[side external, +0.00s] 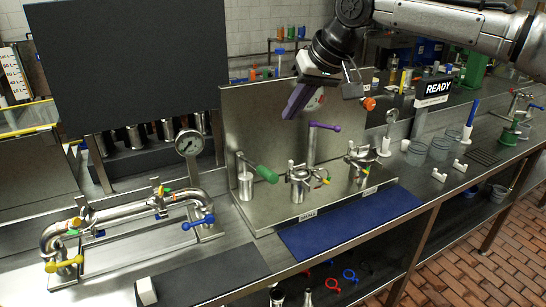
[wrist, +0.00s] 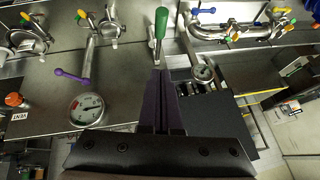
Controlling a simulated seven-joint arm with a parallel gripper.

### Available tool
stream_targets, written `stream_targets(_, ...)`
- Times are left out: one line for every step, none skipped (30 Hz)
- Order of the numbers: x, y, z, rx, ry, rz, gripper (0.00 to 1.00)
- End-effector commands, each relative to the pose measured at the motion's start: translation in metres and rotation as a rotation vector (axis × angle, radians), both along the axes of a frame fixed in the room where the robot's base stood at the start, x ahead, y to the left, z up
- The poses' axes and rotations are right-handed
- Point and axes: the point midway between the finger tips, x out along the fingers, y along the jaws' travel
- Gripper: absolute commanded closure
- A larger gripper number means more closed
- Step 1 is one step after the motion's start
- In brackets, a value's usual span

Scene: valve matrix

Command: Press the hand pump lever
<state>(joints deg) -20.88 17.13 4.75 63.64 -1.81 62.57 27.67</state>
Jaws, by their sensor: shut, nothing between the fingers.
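In the wrist view the green grip (wrist: 161,22) lies straight beyond my fingertips, near the top edge. My gripper (side external: 290,114) has purple fingers, shut and empty, pointing down and left above the stand, in front of its back panel. In the wrist view my gripper (wrist: 161,73) shows the fingers together, apart from the green grip.
A purple lever (side external: 325,126) on an upright pipe stands right of the green grip. Two steel vessels (side external: 300,180) with small coloured handles stand nearby. A pipe run with a gauge (side external: 189,143) is at left. A blue mat (side external: 350,222) lies clear in front.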

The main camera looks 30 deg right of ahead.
Motion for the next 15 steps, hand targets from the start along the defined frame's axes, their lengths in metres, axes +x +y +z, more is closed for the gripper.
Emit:
stream_targets(0.003, -0.001, -0.002, 0.0, 0.002, -0.003, 1.0)
stream_targets(0.003, -0.001, -0.004, -0.001, 0.005, -0.004, 1.0)
stream_targets(0.003, -0.001, -0.005, -0.002, 0.006, -0.005, 1.0)
stream_targets(0.004, -0.002, -0.005, -0.002, 0.007, -0.006, 1.0)
stream_targets(0.003, -0.002, -0.005, -0.002, 0.007, -0.006, 1.0)
stream_targets(0.003, -0.002, -0.005, -0.002, 0.006, -0.006, 1.0)
stream_targets(0.003, -0.002, -0.005, -0.002, 0.006, -0.006, 1.0)
stream_targets(0.003, -0.002, -0.005, -0.002, 0.006, -0.006, 1.0)
stream_targets(0.003, -0.002, -0.005, -0.002, 0.006, -0.005, 1.0)
stream_targets(0.003, -0.002, -0.005, -0.002, 0.007, -0.006, 1.0)
stream_targets(0.003, -0.002, -0.005, -0.003, 0.006, -0.005, 1.0)
stream_targets(0.004, -0.001, -0.006, -0.003, 0.007, -0.005, 1.0)
stream_targets(0.004, -0.001, -0.007, -0.003, 0.007, -0.005, 1.0)
stream_targets(0.005, -0.001, -0.009, -0.004, 0.009, -0.005, 1.0)
stream_targets(0.007, -0.001, -0.012, -0.004, 0.01, -0.005, 1.0)
